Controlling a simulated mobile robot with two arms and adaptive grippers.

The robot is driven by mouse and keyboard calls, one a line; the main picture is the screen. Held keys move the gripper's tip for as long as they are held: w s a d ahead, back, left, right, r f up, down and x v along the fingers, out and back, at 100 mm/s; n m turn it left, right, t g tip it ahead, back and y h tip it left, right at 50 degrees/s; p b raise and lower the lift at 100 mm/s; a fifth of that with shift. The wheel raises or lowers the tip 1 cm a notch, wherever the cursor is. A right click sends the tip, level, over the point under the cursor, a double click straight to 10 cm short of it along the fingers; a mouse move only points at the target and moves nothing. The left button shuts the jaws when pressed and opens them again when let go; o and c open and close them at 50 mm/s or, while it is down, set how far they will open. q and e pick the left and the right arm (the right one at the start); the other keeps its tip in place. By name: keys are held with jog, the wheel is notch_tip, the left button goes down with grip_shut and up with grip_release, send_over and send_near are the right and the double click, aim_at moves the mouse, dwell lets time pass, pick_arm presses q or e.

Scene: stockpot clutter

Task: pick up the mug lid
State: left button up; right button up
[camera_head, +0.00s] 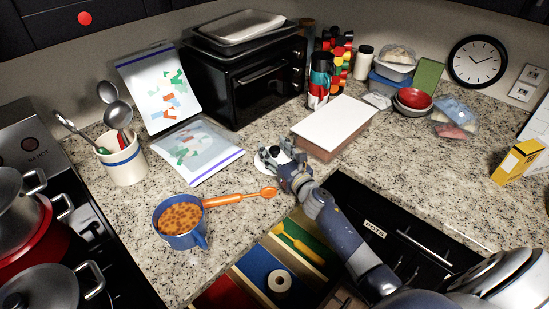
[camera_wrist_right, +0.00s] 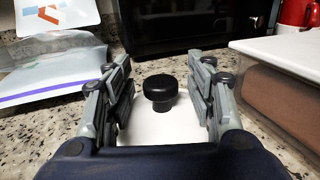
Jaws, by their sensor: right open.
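The mug lid is a white disc with a black knob; in the head view its white edge (camera_head: 261,165) shows beside my gripper, which hides part of it. In the right wrist view the white lid (camera_wrist_right: 160,127) lies on the granite counter with its black knob (camera_wrist_right: 160,88) upright. My right gripper (camera_head: 277,156) is open and low over the lid. In the wrist view its fingers (camera_wrist_right: 162,80) stand on both sides of the knob, with a gap on each side. My left gripper is not in view.
A blue mug of beans (camera_head: 184,238) and an orange spoon (camera_head: 236,198) are left of the gripper. A brown box with a white top (camera_head: 335,125) is close on the right. Plastic bags (camera_head: 190,150) and a black toaster oven (camera_head: 245,85) stand behind. An open drawer (camera_head: 250,265) is in front.

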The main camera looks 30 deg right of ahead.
jog(key=c, duration=1.2)
jog(key=shift+r, duration=0.1)
